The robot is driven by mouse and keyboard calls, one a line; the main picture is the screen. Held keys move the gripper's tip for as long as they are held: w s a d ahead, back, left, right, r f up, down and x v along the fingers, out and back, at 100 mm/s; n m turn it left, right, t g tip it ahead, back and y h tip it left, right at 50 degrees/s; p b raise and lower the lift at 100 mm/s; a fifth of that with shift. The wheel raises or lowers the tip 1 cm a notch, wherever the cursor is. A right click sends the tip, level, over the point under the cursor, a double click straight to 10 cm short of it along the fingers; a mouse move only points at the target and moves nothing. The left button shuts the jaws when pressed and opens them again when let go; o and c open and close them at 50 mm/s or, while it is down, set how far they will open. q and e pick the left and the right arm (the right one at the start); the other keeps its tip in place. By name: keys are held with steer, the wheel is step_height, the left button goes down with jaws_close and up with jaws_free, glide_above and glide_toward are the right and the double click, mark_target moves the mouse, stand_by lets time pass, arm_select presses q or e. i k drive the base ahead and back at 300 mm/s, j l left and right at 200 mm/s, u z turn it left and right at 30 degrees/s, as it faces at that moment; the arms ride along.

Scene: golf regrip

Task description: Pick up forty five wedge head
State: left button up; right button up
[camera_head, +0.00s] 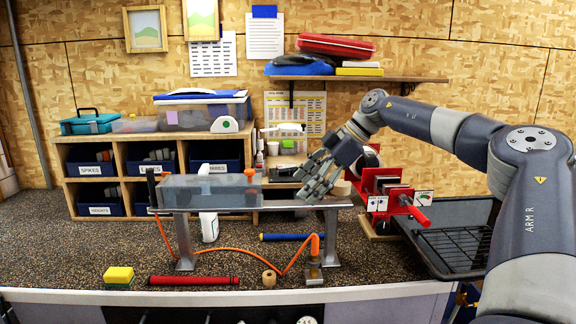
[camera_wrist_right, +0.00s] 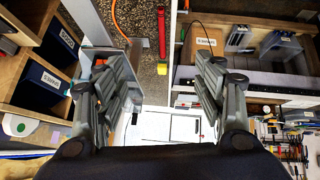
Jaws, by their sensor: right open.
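My right gripper (camera_head: 318,178) is open and empty, held above the counter beside the grey metal stand (camera_head: 330,215). Its spread fingers also show in the right wrist view (camera_wrist_right: 163,85), with nothing between them. I cannot tell for sure which thing is the forty five wedge head. In the right wrist view, grey metal shapes that may be club heads (camera_wrist_right: 240,38) lie in a box-like compartment, with a small label (camera_wrist_right: 206,41) too small to read. In the head view, the space below the counter is cut off by the bottom edge. My left gripper is not in view.
A clear trough (camera_head: 208,192) rests on the stand. A red vise (camera_head: 382,190) and a black tray (camera_head: 455,245) stand at right. A red grip (camera_head: 193,280), a yellow sponge (camera_head: 118,275) and an orange hose (camera_head: 235,249) lie near the front. Cubbies (camera_head: 130,172) stand behind.

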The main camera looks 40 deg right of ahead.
mark_target(282, 168)
steer(key=i+l, duration=0.35)
steer(key=l, duration=0.15)
steer(key=i+l, duration=0.4)
steer(key=l, duration=0.15)
steer(key=i+l, duration=0.35)
steer(key=l, duration=0.15)
